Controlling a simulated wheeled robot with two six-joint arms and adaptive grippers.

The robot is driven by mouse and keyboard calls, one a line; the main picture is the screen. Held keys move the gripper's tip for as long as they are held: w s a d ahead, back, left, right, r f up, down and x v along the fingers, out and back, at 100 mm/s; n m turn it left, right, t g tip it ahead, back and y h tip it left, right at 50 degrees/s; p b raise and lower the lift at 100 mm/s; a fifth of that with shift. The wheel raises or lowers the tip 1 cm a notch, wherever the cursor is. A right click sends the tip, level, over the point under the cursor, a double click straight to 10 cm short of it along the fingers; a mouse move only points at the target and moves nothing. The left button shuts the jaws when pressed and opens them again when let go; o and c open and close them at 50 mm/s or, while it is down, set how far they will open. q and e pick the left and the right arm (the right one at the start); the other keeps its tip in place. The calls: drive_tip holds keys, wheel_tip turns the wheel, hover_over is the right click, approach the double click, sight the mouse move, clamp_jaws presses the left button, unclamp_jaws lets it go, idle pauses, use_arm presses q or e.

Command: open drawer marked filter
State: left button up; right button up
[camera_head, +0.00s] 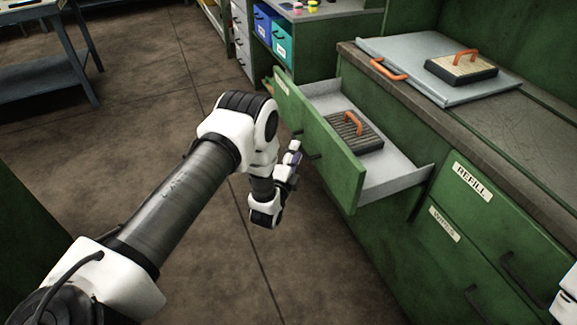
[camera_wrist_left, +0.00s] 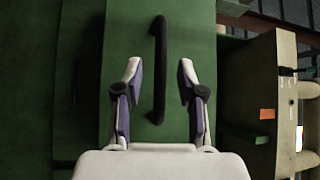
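A green drawer (camera_head: 318,140) stands pulled out from the green cabinet. Its front label (camera_head: 281,88) is too small to read, so I cannot tell whether it says filter. In the left wrist view the gripper (camera_wrist_left: 159,68) is open, with one finger on each side of the black handle (camera_wrist_left: 159,95); contact is not visible. My right gripper's fingers are not seen.
A closed drawer labelled REFILL (camera_head: 473,181) and a lower labelled drawer (camera_head: 444,222) are to the right. A grey board (camera_head: 405,62) with a second orange-handled block (camera_head: 463,68) lies on the countertop. Shelves with bins (camera_head: 272,35) stand behind.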

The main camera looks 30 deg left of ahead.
use_arm(q)
drive_tip(key=s+d+f, duration=0.1)
drive_tip(key=s, duration=0.7)
drive_tip(key=shift+s, duration=0.3)
wheel_tip(320, 180, up, 7)
drive_tip(key=d+g+p, duration=0.1)
drive_tip(key=d+p, duration=0.1)
drive_tip(key=p, duration=0.4)
drive_tip(key=s+d+f+n+g+h+p, duration=0.1)
drive_tip(key=s+f+n+g, duration=0.2)
drive_tip(key=s, duration=0.8)
drive_tip(key=s+d+f+n+g+h+p, duration=0.1)
drive_tip(key=s+d+f+n+g, duration=0.1)
drive_tip(key=s+f+n+g, duration=0.2)
drive_tip(key=s+d+f+n+g+p, duration=0.1)
drive_tip(key=s+f+n+g, duration=0.2)
drive_tip(key=s+n+g, duration=0.5)
drive_tip(key=s+g, duration=0.3)
drive_tip(key=s, duration=0.6)
drive_tip(key=shift+s+d+f+h+p, duration=0.25)
drive_tip(key=shift+s+f+h+p, duration=0.1)
drive_tip(key=shift+f+h+p, duration=0.05)
